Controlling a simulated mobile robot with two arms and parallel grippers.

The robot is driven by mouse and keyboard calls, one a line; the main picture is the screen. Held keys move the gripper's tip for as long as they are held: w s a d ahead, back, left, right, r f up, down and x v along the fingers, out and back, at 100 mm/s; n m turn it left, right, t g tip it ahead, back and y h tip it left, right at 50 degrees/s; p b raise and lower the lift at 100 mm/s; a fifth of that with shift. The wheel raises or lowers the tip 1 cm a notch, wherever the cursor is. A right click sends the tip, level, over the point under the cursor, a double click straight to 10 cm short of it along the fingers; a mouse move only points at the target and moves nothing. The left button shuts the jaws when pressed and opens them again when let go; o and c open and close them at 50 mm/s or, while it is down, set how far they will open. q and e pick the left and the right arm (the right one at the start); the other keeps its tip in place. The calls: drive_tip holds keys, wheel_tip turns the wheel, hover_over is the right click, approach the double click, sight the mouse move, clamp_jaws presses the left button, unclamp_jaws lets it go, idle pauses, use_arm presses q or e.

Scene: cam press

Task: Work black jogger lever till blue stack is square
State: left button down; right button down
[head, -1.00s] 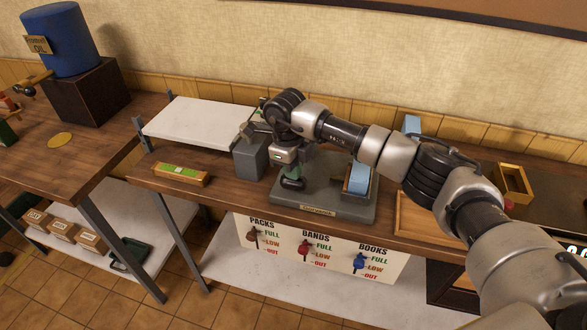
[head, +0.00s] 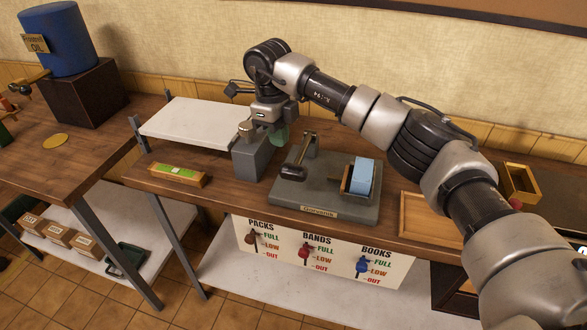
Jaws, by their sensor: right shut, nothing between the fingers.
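The black jogger lever (head: 294,172) has a dark rounded grip at the front left of a grey machine base (head: 325,199), with its metal arm running up to a bracket behind. The light blue stack (head: 365,176) stands at the right of the base against a small brown and grey holder. I cannot tell whether its edges are square. My right gripper (head: 280,138) is shut and empty, with green showing at its tips, above and behind the lever grip and apart from it. My left gripper is not in view.
A grey block (head: 251,158) stands left of the base, close to my right gripper. A wooden tray (head: 430,219) lies to the right under my right arm. A tan box with a green top (head: 178,175) sits at the left. A white shelf (head: 190,122) stands behind.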

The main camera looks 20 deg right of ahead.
wheel_tip(320, 180, up, 3)
drive_tip(key=shift+w+a+r, duration=0.1)
drive_tip(key=shift+w+r, duration=0.05)
